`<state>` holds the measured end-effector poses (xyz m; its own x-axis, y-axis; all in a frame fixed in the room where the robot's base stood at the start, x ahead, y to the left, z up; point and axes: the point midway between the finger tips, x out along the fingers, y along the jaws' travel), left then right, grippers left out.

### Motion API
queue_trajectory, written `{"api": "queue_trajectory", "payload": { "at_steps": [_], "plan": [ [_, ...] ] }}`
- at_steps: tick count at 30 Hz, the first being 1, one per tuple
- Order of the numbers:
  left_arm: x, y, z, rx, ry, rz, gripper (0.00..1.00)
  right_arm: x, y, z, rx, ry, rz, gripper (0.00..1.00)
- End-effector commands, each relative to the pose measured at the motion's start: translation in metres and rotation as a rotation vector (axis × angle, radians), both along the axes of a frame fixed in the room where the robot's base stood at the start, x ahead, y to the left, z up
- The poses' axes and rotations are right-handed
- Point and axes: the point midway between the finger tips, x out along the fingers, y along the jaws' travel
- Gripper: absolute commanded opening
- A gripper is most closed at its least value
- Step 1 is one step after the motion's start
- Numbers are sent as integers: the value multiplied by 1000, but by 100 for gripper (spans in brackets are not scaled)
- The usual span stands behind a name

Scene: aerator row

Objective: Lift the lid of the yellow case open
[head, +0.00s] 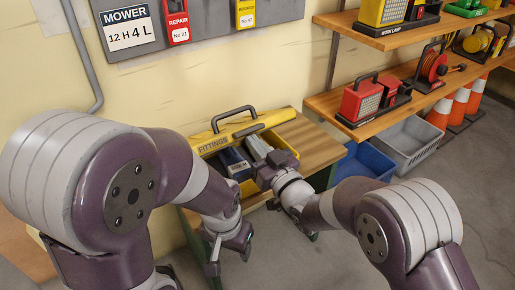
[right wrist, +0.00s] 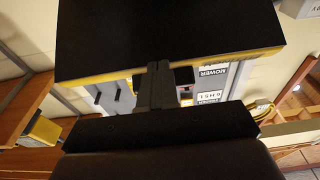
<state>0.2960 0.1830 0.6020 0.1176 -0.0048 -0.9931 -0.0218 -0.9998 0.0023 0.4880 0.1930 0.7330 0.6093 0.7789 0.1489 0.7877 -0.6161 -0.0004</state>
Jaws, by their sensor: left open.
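The yellow case (head: 213,146), marked FITTINGS, stands on a wooden bench against the wall. Its lid, with a dark handle (head: 232,112), is partly raised. Blue and grey contents (head: 236,163) show beneath it. My right gripper (head: 259,146) reaches to the case's right half at the raised lid. In the right wrist view its fingers (right wrist: 154,85) are close together and overlap the yellow edge of a large dark panel (right wrist: 170,35), apparently the lid. I see nothing between them. My left gripper (head: 229,258) is open and empty, low in front of the bench.
The wooden bench top (head: 312,143) is bare right of the case. A blue bin (head: 366,164) and a grey bin (head: 412,142) stand beyond. Shelves with a red lamp (head: 362,98) are at the right, near traffic cones (head: 460,103). A tool board (head: 200,20) hangs above.

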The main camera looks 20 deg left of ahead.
Motion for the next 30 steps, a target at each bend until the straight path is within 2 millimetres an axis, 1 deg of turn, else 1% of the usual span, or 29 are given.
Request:
{"api": "queue_trajectory", "payload": {
  "at_steps": [1, 4, 14, 17, 24, 30],
  "plan": [
    [0, 0, 5, 0, 0, 0, 60, 2, 3, 9, 2, -3, 1, 0],
    [0, 0, 9, 0, 0, 0, 60, 5, 7, 15, 1, -1, 1, 0],
    [0, 0, 8, 0, 0, 0, 60, 7, 9, 17, 2, -1, 0, 0],
    [0, 0, 10, 0, 0, 0, 60, 9, 11, 20, 2, -1, 0, 0],
    [0, 0, 18, 0, 0, 0, 60, 20, 24, 36, 0, -1, 0, 0],
    [0, 0, 18, 0, 0, 0, 60, 22, 27, 37, -1, 1, 0, 0]
  ]
}}
